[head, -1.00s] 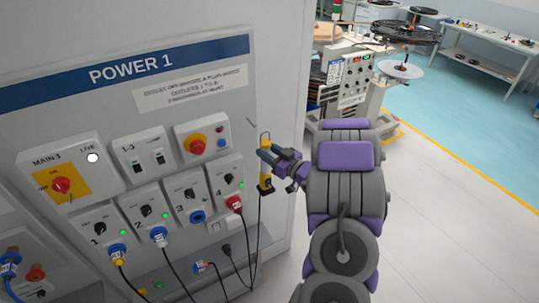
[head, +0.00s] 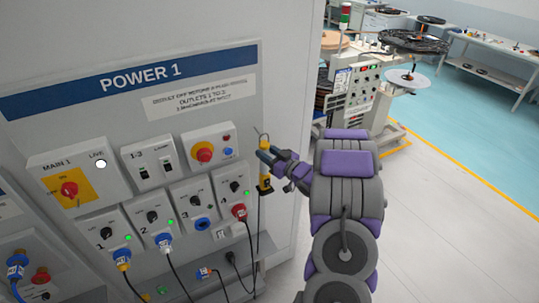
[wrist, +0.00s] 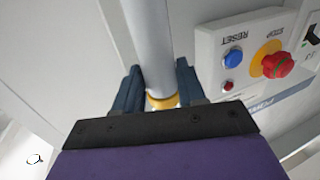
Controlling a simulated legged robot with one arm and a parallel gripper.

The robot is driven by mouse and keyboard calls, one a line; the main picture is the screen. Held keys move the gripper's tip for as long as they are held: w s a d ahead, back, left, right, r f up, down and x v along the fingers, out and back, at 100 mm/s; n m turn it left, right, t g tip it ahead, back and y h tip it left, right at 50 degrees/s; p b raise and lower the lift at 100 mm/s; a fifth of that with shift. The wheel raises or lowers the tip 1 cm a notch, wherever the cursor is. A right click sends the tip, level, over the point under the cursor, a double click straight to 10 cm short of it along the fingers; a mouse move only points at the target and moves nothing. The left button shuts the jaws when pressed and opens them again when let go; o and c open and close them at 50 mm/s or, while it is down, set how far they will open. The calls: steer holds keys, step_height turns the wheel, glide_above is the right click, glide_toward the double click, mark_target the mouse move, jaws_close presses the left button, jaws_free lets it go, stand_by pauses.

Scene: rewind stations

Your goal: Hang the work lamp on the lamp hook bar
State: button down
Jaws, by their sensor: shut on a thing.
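The work lamp (head: 265,181) is a slim yellow and black stick with a hook at its top, upright at the right edge of the power panel. My gripper (head: 268,157) is shut on it near its upper part. In the wrist view the lamp's pale tube (wrist: 150,50) with a yellow collar stands between my gripper's blue fingers (wrist: 159,88). A dark cord hangs from the lamp's lower end. The lamp's hook lies close to the panel's edge; I cannot tell whether it touches anything. I cannot make out the hook bar.
The POWER 1 panel (head: 215,65) fills the left, with switches, a red stop button (head: 204,152) and several plugged cables. A machine (head: 362,95) with reels stands behind at the right. A workbench (head: 490,50) is at the far right. The pale floor at right is clear.

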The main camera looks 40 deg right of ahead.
steer(key=shift+w+d, duration=0.2)
steer(key=shift+w, duration=0.9)
steer(key=shift+w+d+f, duration=0.25)
steer(key=shift+w+f, duration=0.05)
steer(key=shift+w, duration=0.2)
steer(key=shift+w+f, duration=0.2)
steer(key=c, duration=0.6)
jaws_free()
steer(key=shift+f, duration=0.1)
steer(key=shift+o, duration=0.2)
steer(key=s+d+b, duration=0.1)
steer(key=s, duration=1.6)
steer(key=shift+s+d, duration=0.15)
steer(key=shift+d, duration=0.1)
